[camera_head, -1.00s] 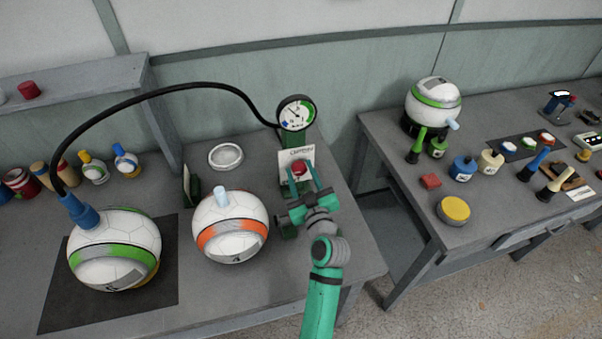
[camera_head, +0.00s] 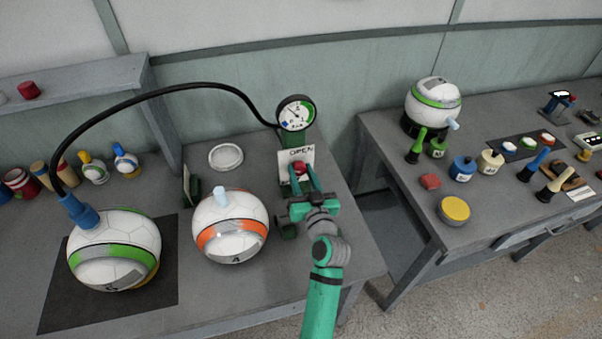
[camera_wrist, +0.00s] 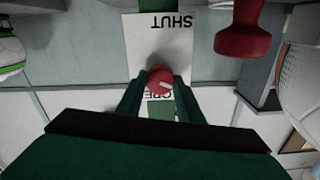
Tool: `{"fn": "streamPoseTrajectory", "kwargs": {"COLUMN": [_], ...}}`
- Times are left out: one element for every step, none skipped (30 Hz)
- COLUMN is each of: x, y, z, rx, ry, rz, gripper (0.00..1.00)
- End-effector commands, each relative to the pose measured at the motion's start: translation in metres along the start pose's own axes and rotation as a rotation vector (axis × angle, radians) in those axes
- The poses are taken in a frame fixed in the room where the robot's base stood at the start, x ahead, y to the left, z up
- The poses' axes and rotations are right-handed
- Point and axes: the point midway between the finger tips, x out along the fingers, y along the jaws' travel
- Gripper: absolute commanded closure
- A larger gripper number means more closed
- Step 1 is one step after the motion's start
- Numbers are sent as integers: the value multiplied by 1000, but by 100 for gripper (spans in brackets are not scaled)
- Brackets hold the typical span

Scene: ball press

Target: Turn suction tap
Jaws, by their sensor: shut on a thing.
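The suction tap is a red knob (camera_head: 298,167) on a white label plate (camera_head: 297,154) below a round gauge (camera_head: 296,113). My gripper (camera_head: 301,178) reaches it from the front, with one finger on each side. In the wrist view the red knob (camera_wrist: 160,79) sits between the fingertips of my gripper (camera_wrist: 160,90), which is shut on it. A pale mark shows on the knob. The plate (camera_wrist: 150,42) reads SHUT, upside down, at the top; OPEN is partly hidden behind the knob.
A black hose (camera_head: 190,88) arches from the gauge to a blue fitting (camera_head: 82,213) on a green-banded ball (camera_head: 112,235). An orange-banded ball (camera_head: 231,215) stands just left of my gripper. A round dish (camera_head: 226,157) lies behind it. A second table (camera_head: 400,150) stands to the right.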

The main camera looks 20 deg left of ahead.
Motion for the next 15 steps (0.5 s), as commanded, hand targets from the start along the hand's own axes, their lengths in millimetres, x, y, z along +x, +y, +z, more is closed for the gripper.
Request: {"fn": "streamPoseTrajectory", "kwargs": {"x": [1, 1, 1, 1, 1, 1, 1, 1, 1, 1, 1, 1, 1, 1, 1], "y": [0, 0, 0, 0, 0, 0, 0, 0, 0, 0, 0, 0, 0, 0, 0], "z": [0, 0, 0, 0, 0, 0, 0, 0, 0, 0, 0, 0, 0, 0, 0], "rx": [43, 72, 110, 138, 167, 204, 233, 262, 299, 328, 357, 394, 423, 452, 489], "ry": [-1, -1, -1, -1, -1, -1, -1, -1, -1, -1, -1, -1, -1, -1, -1], "rz": [-1, -1, -1, -1, -1, -2, -2, -2, -2, -2, -2, -2, -1, -1, -2], "gripper": [89, 89, 89, 89, 89, 89, 89, 89, 89, 89, 89, 89, 89, 89, 89]}}
